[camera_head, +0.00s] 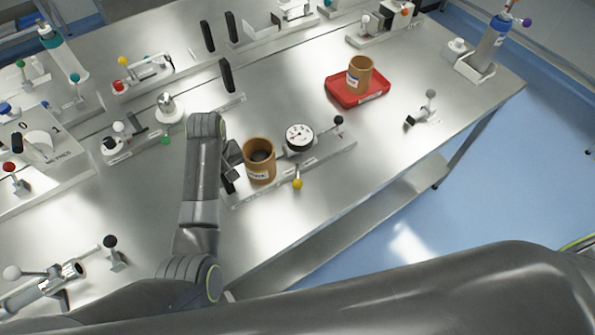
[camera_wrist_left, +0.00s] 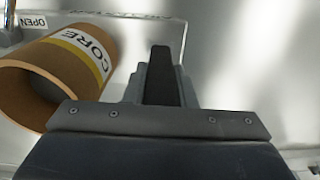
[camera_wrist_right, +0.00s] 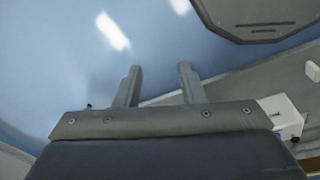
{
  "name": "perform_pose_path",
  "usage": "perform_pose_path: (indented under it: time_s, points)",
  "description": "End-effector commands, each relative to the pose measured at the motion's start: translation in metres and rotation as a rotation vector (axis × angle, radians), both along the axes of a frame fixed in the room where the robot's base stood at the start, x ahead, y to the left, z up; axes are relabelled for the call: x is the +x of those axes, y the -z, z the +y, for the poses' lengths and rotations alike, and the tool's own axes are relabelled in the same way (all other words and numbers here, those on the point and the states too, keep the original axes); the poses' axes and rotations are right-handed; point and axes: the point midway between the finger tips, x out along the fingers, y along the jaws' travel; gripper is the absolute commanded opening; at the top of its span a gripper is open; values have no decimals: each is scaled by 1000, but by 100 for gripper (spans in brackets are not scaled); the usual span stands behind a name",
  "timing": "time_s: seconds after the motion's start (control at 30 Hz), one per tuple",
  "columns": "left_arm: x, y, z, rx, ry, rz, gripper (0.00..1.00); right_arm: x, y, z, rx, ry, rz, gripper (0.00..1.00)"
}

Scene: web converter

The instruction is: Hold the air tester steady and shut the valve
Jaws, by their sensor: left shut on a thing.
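The air tester (camera_head: 318,152) is a narrow metal base near the table's front edge, with a round white-faced gauge (camera_head: 299,136). It has a black-knobbed part (camera_head: 339,120) at its right end and a yellow knob (camera_head: 298,184) at its front. I cannot tell which knob works the valve. My left gripper (camera_head: 231,160) is at the tester's left end, shut on a black upright handle (camera_wrist_left: 160,75). A brown core cup (camera_head: 260,165) stands right beside this gripper, partly hiding the tester; it also shows in the left wrist view (camera_wrist_left: 75,65). My right gripper (camera_wrist_right: 158,85) is open and empty.
A red tray (camera_head: 345,94) with another brown cup (camera_head: 360,72) stands behind the tester. A small metal clamp-like fitting (camera_head: 425,112) lies to the right. Other fixtures crowd the left and back. The table right of the tester is mostly bare.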

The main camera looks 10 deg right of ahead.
Motion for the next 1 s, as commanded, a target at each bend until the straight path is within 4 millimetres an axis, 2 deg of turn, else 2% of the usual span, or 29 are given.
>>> perform_pose_path:
  time_s: [0.03,0.4,0.57,0.67,0.7,0.87,1.0]
  points:
    - [-6,10,1,-1,1,21,0,0,2,0,0,0,0,36]
    - [-6,10,0,-3,2,21,0,0,2,-2,-3,-1,0,36]
    - [-6,10,0,-3,2,21,0,8,0,-7,-6,-9,-3,17]
    - [-6,10,0,-3,2,21,0,30,-5,-7,1,-27,-6,4]
    - [-6,10,0,-4,2,21,0,42,-8,-7,6,-40,-7,0]
    - [-7,10,0,-5,2,22,0,106,-33,-1,63,-127,-15,0]
    - [-7,10,0,-5,2,22,0,163,-67,15,148,-246,-37,0]
